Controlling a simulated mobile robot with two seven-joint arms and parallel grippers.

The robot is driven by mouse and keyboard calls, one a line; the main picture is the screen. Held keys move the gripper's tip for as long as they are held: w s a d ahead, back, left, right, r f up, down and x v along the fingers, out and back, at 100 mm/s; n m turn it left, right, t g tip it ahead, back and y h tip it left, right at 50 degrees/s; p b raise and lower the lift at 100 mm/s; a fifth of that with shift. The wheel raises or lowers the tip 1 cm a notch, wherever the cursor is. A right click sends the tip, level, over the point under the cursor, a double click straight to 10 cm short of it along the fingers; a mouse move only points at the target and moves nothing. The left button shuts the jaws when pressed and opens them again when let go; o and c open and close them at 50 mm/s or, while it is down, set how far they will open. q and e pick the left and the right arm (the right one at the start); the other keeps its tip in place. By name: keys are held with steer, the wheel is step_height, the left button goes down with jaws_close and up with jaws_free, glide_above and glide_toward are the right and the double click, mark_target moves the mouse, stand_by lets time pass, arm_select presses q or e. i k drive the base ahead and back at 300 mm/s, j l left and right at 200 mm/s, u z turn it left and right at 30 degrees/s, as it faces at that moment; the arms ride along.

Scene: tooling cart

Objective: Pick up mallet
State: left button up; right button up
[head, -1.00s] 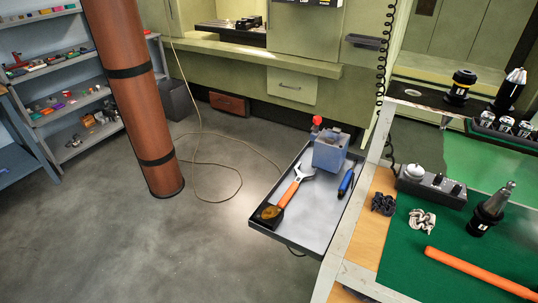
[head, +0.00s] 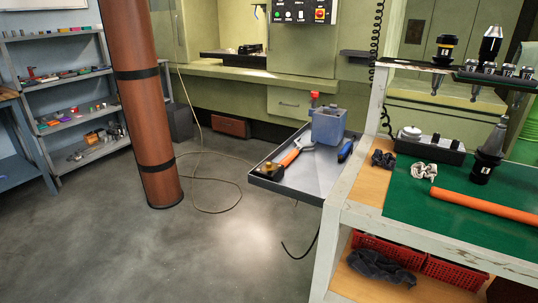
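A long orange bar (head: 485,207) lies on the green mat at the right of the head view and runs out past the right edge. It looks like a mallet handle, but no mallet head shows, so I cannot tell for sure. In the grey tray beside the cart, an orange-handled tool with a silver wrench-like head (head: 291,156) lies next to a dark and yellow object (head: 270,171). Neither of my grippers is in view.
The cart's green mat (head: 409,204) also carries a black tool holder (head: 488,155) and a grey-black box (head: 430,148). Red baskets (head: 388,248) sit on its lower shelf. The tray (head: 312,187) juts out left of the cart. A brown column (head: 147,110) stands left; open floor lies between.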

mark_target(494, 208)
steer(key=z, duration=1.45)
